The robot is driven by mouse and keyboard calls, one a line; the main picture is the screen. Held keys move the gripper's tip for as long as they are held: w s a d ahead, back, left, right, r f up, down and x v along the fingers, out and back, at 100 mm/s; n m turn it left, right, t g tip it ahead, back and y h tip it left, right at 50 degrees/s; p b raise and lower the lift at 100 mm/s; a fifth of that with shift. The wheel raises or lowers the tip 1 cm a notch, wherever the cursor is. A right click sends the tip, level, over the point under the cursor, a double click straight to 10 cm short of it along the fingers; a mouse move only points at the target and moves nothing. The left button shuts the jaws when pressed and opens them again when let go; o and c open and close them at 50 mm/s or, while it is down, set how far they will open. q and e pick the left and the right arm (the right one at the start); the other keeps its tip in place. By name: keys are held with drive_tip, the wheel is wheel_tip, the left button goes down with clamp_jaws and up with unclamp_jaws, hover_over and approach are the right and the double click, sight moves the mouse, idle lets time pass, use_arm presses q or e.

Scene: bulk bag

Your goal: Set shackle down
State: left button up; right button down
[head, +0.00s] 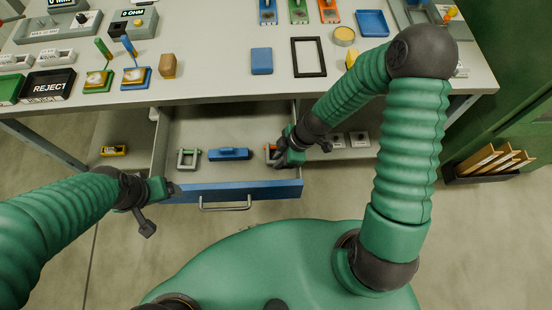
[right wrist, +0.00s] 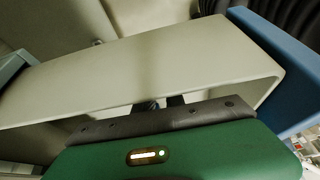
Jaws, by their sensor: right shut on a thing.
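The open drawer (head: 215,190) under the bench holds a grey U-shaped shackle (head: 188,158) at its left and a blue tool-like piece (head: 229,154) in the middle. My right gripper (head: 283,156) is inside the drawer near its right wall, shut on a shackle with a red part (head: 271,151), mostly hidden by the gripper. I cannot tell whether this shackle touches the drawer floor. In the right wrist view the pale drawer wall (right wrist: 150,60) fills the middle and the held shackle cannot be made out. My left gripper (head: 170,188) is by the drawer's front left corner, apart from the shackles; its jaws are unclear.
The bench top (head: 215,75) above carries a black frame (head: 308,57), a blue block (head: 261,61), a REJECT bin (head: 48,84) and several instruments. A yellow item (head: 114,151) lies left of the drawer. The drawer floor between the pieces is clear.

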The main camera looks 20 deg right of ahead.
drive_tip(key=shift+f, duration=0.3)
drive_tip(key=shift+s+a, duration=0.1)
drive_tip(key=shift+a, duration=0.9)
drive_tip(key=c, duration=1.4)
unclamp_jaws()
drive_tip(key=shift+a+r, duration=0.1)
drive_tip(key=shift+a, duration=0.1)
drive_tip(key=shift+d, duration=0.9)
drive_tip(key=shift+d+r, duration=0.1)
drive_tip(key=shift+r, duration=0.3)
use_arm(q)
drive_tip(key=shift+a+r+p, duration=0.45)
drive_tip(key=shift+r+p, duration=0.4)
drive_tip(key=shift+p, duration=0.2)
use_arm(e)
drive_tip(key=s+d+r+m+h, duration=0.2)
drive_tip(key=s+r+m, duration=0.1)
drive_tip(key=r+m, duration=0.4)
drive_tip(key=s+d+r+m+t+h, duration=0.1)
drive_tip(key=s+d+r+m+h, duration=0.1)
drive_tip(key=r+m, duration=0.5)
drive_tip(key=shift+s+d+r+m, duration=0.4)
drive_tip(key=shift+s+d+r, duration=0.25)
drive_tip(key=shift+r, duration=0.4)
